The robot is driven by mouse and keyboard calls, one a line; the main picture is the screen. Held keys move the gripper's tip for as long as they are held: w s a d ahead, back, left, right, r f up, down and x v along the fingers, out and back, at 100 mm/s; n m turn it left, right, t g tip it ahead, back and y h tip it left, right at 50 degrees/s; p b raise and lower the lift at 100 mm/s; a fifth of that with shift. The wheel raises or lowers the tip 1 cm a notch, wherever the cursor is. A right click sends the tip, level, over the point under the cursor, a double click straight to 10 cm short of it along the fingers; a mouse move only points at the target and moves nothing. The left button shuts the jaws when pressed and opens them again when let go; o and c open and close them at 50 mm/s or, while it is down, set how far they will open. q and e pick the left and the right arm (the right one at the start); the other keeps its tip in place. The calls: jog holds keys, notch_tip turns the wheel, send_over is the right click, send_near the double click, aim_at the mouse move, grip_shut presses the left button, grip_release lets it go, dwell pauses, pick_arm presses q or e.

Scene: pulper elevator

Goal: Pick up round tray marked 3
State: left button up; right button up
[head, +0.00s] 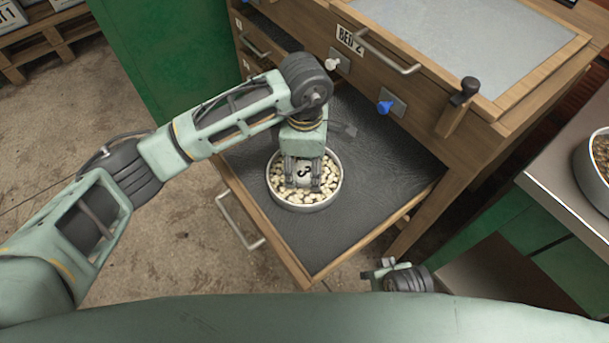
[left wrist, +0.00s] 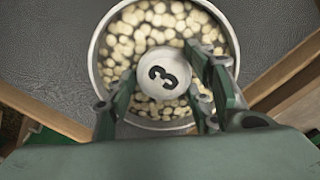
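The round tray marked 3 (head: 305,205) is a silver metal tray full of pale round pieces, with a raised white disc (left wrist: 163,74) in its middle bearing a black 3. It stands on the dark surface of the pulled-out drawer (head: 378,180). My left gripper (head: 302,186) is pointed down over the tray's middle. In the left wrist view its fingers (left wrist: 165,105) are spread apart, on either side of the disc; whether they touch it I cannot tell. My right gripper (head: 385,270) shows only partly at the bottom, beyond my body's edge.
The wooden cabinet (head: 455,100) labelled "BED 2" rises behind the drawer, with a blue knob (head: 385,107) and handles. Another tray (head: 600,160) of brown pieces sits on a bench at the right. The drawer surface around the round tray is clear.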

pick_arm(q)
jog(key=c, duration=0.9)
jog(key=shift+c, duration=0.2)
